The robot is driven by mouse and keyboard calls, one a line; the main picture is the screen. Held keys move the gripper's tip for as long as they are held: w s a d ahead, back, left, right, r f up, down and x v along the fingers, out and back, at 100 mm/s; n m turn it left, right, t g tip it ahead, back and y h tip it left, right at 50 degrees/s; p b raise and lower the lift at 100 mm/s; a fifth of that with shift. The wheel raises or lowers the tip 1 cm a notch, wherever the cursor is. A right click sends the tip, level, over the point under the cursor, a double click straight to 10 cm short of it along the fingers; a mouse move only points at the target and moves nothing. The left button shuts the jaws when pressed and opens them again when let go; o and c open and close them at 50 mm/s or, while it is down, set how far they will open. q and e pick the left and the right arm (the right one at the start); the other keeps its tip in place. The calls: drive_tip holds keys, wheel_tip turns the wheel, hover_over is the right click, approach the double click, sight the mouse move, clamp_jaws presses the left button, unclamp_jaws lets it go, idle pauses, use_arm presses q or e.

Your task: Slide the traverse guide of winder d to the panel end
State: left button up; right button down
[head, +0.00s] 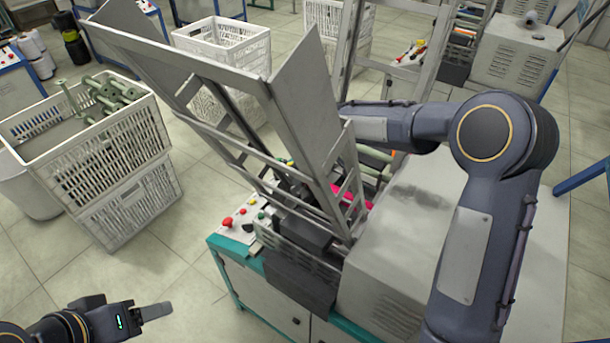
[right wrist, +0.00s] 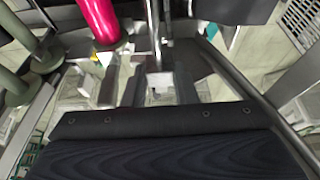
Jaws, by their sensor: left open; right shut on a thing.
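The winder (head: 395,265) in front of me has a grey housing on a teal-edged cabinet. Its control panel (head: 240,225), with red and green buttons, is at the left end. A pink bobbin (head: 345,195) shows partly behind the tilted metal frame; the bobbin (right wrist: 98,20) is also at the top of the right wrist view. In that view my right gripper (right wrist: 160,88) is shut on a small metal piece, apparently the traverse guide (right wrist: 158,78), beside the bobbin. The frame hides this grip in the head view. My left gripper (head: 155,312) is open and empty, low at left, away from the winder.
The tilted metal frame (head: 200,62) rises over the winder. A white crate (head: 130,140) holding green bobbins stands on another at left. More white crates (head: 225,45) stand behind. Another winder (head: 515,55) is at the back right. The floor between the left crates and the winder is clear.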

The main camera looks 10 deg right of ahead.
drive_tip(key=c, duration=1.2)
unclamp_jaws()
drive_tip(key=shift+o, duration=0.2)
drive_tip(key=shift+r, duration=0.1)
drive_tip(key=v, duration=0.7)
drive_tip(key=shift+s+d+r+b, duration=0.1)
drive_tip(key=shift+r+b, duration=0.15)
drive_tip(key=shift+b, duration=0.1)
